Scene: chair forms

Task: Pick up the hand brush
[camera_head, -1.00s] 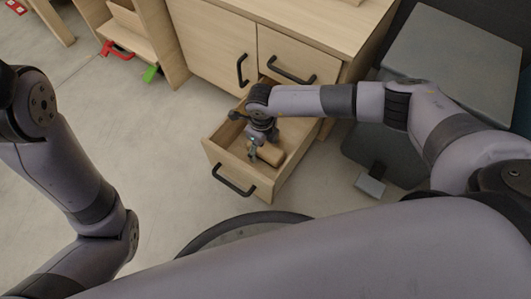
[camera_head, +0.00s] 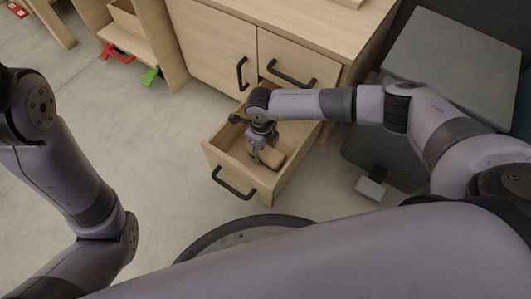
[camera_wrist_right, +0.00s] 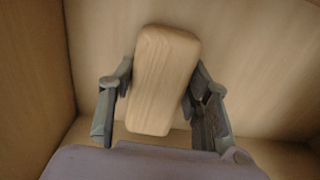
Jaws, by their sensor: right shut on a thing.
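The hand brush (camera_head: 273,157) shows as a light wooden block inside the open drawer (camera_head: 222,160). In the right wrist view the brush (camera_wrist_right: 163,75) is a rounded pale wood piece between the two fingers; no bristles show. My right gripper (camera_head: 257,154) reaches down into the drawer from above. In the right wrist view my right gripper (camera_wrist_right: 160,105) is shut on the brush, one finger along each side. The brush is still within the drawer walls; I cannot tell whether it touches the floor of the drawer. My left arm is at the left, its gripper outside the view.
The wooden cabinet (camera_head: 215,45) stands behind the drawer, with black handles. A shelf unit with a red item (camera_head: 118,55) and a green item (camera_head: 150,76) is at the upper left. A grey bin (camera_head: 455,65) stands at the right. The floor left of the drawer is clear.

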